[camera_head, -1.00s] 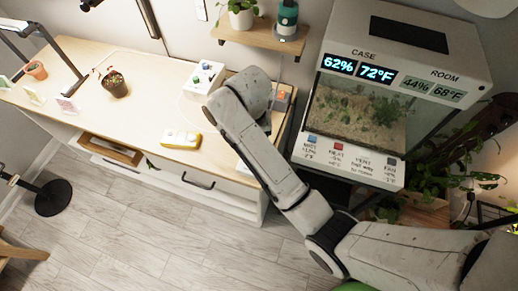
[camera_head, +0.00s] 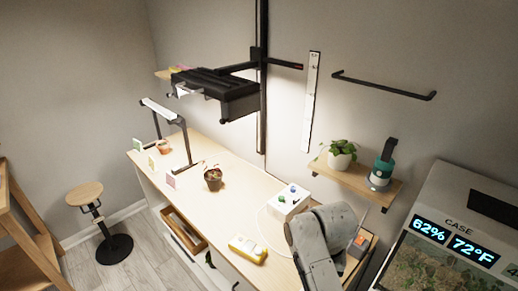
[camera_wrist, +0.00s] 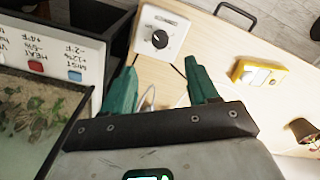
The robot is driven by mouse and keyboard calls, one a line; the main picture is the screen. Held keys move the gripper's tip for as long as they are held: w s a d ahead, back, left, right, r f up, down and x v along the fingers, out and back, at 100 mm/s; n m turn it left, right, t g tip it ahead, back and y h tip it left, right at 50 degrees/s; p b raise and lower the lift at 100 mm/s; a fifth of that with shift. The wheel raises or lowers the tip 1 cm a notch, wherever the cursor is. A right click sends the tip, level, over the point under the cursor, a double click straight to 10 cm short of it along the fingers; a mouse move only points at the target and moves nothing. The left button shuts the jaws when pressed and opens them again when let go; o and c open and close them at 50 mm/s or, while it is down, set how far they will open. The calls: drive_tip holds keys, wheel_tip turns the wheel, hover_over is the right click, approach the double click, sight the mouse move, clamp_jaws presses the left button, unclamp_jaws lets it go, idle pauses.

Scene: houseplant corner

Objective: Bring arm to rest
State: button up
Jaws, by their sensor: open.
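My gripper (camera_wrist: 162,92) shows in the wrist view with its two green fingers spread apart and nothing between them. Beyond the fingertips is a white box with a black knob (camera_wrist: 159,39) on the wooden bench top. In the head view my arm reaches up at the lower right, over the near right end of the bench (camera_head: 232,195). The gripper itself is hidden there behind the arm.
The glass case (camera_head: 440,262) with lit readouts stands at the right. A yellow device (camera_head: 248,249), a white box (camera_head: 289,202) and a potted plant (camera_head: 213,179) are on the bench. A drawer (camera_head: 184,229) is open. A wall shelf (camera_head: 355,180) and stool (camera_head: 85,194) are near.

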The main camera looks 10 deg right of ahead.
drive_tip(key=s+d+f+n+b, duration=0.1)
drive_tip(key=s+d+f, duration=0.1)
drive_tip(key=s, duration=0.7)
drive_tip(key=s+d+f+n+b, duration=0.1)
drive_tip(key=s+f, duration=0.4)
drive_tip(key=s, duration=0.5)
drive_tip(key=s+d+f+n+t+b, duration=0.1)
drive_tip(key=s+d+f+n+b, duration=0.1)
drive_tip(key=s, duration=0.7)
drive_tip(key=shift+s+d+f+b, duration=0.35)
drive_tip(key=shift+d+f+b, duration=0.1)
drive_tip(key=shift+f+b, duration=0.35)
